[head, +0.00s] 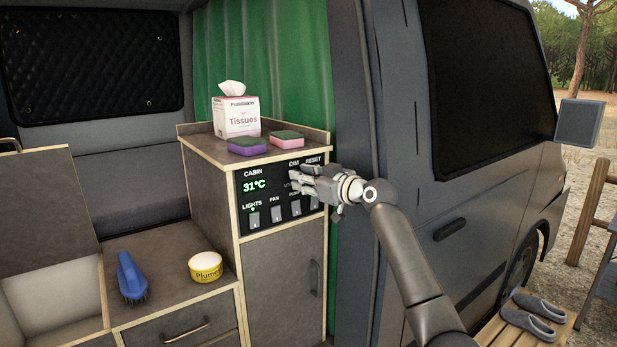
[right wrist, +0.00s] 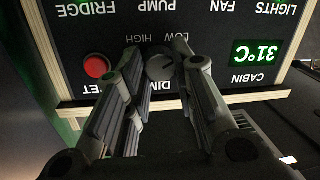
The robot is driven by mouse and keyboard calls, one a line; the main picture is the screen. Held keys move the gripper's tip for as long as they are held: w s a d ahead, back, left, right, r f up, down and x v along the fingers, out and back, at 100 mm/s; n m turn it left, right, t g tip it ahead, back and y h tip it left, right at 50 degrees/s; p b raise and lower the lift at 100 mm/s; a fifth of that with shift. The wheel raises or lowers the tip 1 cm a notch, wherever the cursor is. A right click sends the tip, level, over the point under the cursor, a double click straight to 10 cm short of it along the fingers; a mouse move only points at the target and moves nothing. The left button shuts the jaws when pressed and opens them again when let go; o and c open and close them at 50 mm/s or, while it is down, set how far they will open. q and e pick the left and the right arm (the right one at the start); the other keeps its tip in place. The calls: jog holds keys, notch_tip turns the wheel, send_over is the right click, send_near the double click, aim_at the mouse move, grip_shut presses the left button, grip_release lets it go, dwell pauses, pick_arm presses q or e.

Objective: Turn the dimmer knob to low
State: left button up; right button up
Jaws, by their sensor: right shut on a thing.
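My right gripper (head: 294,182) is at the panel's upper right and hides the knob in the head view. In the right wrist view its fingers (right wrist: 158,72) stand on either side of the knob and are shut on it. The knob's pointer direction is not clear. My left gripper is in neither view.
A red reset button (right wrist: 97,66) sits close beside the fingers. Light, fan and pump switches (head: 275,213) line the panel below. Tissues (head: 237,118) and two sponges (head: 249,146) stand on the cabinet top. A blue brush (head: 131,278) and a tub (head: 205,267) lie on the lower counter.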

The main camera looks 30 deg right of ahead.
jog(key=shift+r, duration=0.15)
jog(key=o, duration=1.1)
jog(key=shift+a, duration=0.1)
jog(key=v, duration=1.2)
jog(key=shift+s, duration=0.15)
